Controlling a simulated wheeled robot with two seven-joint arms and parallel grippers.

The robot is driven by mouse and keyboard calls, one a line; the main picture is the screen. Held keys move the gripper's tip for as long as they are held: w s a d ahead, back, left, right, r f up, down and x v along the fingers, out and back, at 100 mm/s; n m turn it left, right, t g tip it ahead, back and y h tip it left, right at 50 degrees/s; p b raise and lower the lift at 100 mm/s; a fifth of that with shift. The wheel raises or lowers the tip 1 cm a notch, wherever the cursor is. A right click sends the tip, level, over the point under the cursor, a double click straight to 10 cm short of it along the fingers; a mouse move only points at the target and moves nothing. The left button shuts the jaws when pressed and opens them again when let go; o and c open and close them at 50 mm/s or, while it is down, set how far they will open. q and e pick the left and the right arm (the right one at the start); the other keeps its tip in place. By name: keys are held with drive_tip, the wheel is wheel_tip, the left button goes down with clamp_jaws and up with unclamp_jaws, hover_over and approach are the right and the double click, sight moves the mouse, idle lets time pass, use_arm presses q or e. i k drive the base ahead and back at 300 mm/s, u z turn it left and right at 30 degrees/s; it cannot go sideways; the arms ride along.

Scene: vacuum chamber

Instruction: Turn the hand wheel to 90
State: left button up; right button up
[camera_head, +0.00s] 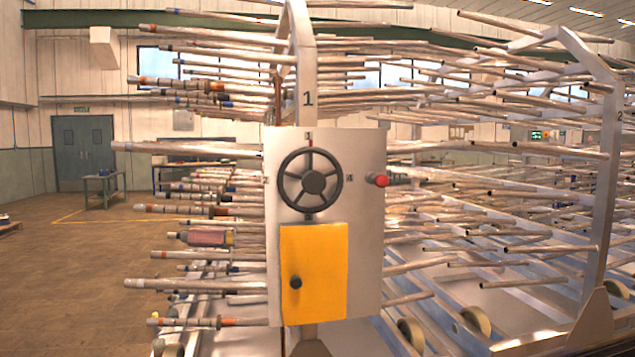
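The hand wheel (314,182) is dark grey and round with several spokes and a central hub. It is mounted on the upper part of a pale metal panel (365,255). Small marks sit around its rim at the top, left, right and bottom, too small to read. A small red mark shows just above the rim at the top. Neither of my grippers shows in the head view, and nothing touches the wheel.
Below the wheel is a yellow door (325,275) with a dark knob (295,283). A red button (381,180) juts from the panel's right edge. Metal tubes (190,149) stick out on both sides of the panel. Open floor (70,290) lies at the left, with a table (104,186) farther back.

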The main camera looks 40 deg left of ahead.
sight(312, 181)
drive_tip(key=u, duration=0.75)
drive_tip(key=k, duration=0.25)
drive_tip(key=u, duration=0.5)
